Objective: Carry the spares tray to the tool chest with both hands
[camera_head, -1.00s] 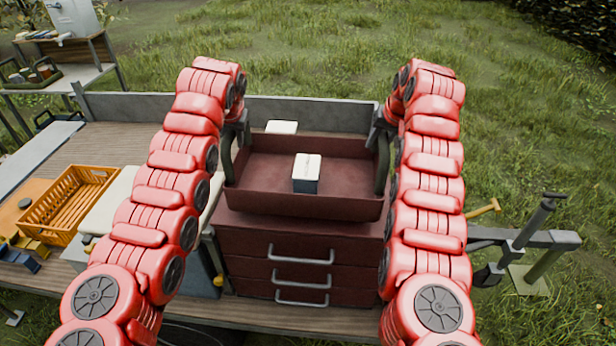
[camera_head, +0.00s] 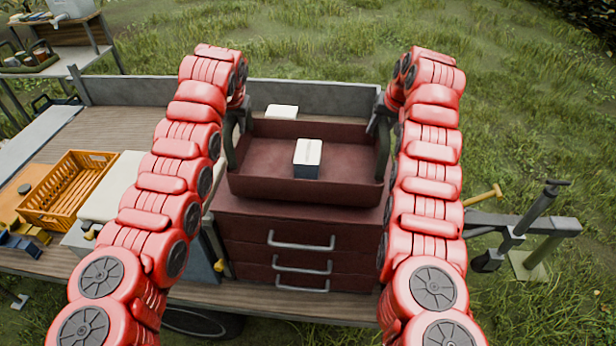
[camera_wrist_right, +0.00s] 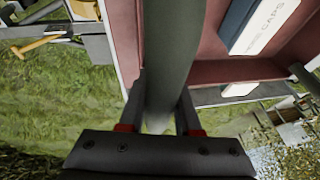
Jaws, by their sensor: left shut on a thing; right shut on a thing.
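The spares tray (camera_head: 300,190) is a dark red open tray with a dark green handle at each end. A small box (camera_head: 307,158) with a white lid lies inside it. The tray is over the top of the dark red tool chest (camera_head: 262,235), whose drawers have grey handles. I cannot tell whether tray and chest touch. My left gripper (camera_head: 238,114) is shut on the tray's left handle, partly hidden by my arm. My right gripper (camera_head: 380,118) is shut on the right handle; the right wrist view shows the handle between its fingers (camera_wrist_right: 161,118).
The chest stands on a wooden trailer bed (camera_head: 130,128) with a grey back wall (camera_head: 310,98). A white-topped thing (camera_head: 282,111) lies behind the tray. An orange crate (camera_head: 70,188) is at the left. Grass lies beyond.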

